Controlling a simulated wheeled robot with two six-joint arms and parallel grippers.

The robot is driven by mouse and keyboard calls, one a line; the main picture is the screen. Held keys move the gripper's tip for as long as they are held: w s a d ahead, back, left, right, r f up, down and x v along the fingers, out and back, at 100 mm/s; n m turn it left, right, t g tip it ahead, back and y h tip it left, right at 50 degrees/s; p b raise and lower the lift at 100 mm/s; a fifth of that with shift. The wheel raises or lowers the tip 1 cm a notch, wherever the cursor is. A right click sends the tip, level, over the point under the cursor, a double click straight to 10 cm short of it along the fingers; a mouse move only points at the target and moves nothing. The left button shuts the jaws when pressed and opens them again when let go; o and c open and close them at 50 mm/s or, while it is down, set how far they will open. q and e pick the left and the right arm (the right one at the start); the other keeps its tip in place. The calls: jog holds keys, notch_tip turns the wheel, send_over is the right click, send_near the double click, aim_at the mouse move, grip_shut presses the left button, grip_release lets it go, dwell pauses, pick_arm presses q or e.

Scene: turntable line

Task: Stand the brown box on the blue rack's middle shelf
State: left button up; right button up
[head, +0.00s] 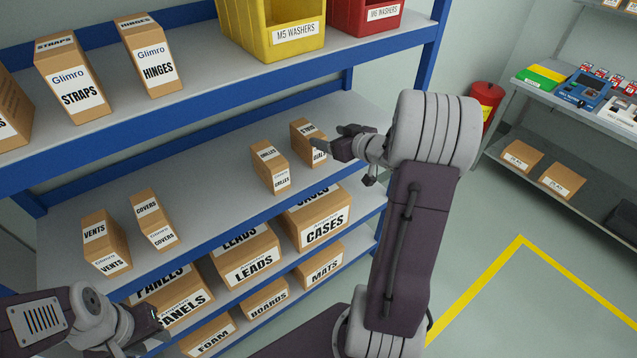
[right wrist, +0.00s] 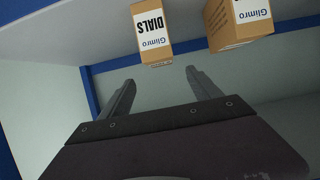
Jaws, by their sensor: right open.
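The blue rack (head: 240,90) fills the left and middle of the head view. A shelf (head: 205,190) at mid-height holds brown boxes: VENTS (head: 105,242), COVERS (head: 154,218), a narrow box (head: 270,167) and another box (head: 306,138) partly behind my right gripper. I cannot tell which is the task's brown box. My right gripper (head: 322,143) is at that last box, at the shelf's right end. In the right wrist view its fingers (right wrist: 160,95) are apart with nothing between them. A box marked DIALS (right wrist: 153,35) appears upside down beyond them. My left gripper (head: 150,318) is at the lower left.
The upper shelf holds STRAPS (head: 75,80) and HINGES (head: 150,57) boxes, a yellow bin (head: 275,30) and a red bin (head: 365,15). Lower shelves hold LEADS (head: 245,260), CASES (head: 318,218) and other boxes. Another shelf unit (head: 560,115) stands right. Yellow-lined floor (head: 540,290) is clear.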

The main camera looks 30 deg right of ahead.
aim_at(313, 148)
jog(key=a+f+m+g+h, duration=0.1)
jog(key=a+f+g+h, duration=0.1)
jog(key=a+f, duration=0.1)
jog(key=shift+s, duration=0.1)
jog(key=s+a+f+g, duration=0.4)
jog(key=s+a, duration=0.4)
jog(key=s, duration=0.2)
jog(key=s+a+f+g+y, duration=0.1)
jog(key=s+a+f+g, duration=0.4)
jog(key=s+a, duration=0.4)
jog(key=shift+s+a+f+g, duration=0.3)
jog(key=shift+s+g, duration=0.3)
jog(key=shift+s, duration=0.65)
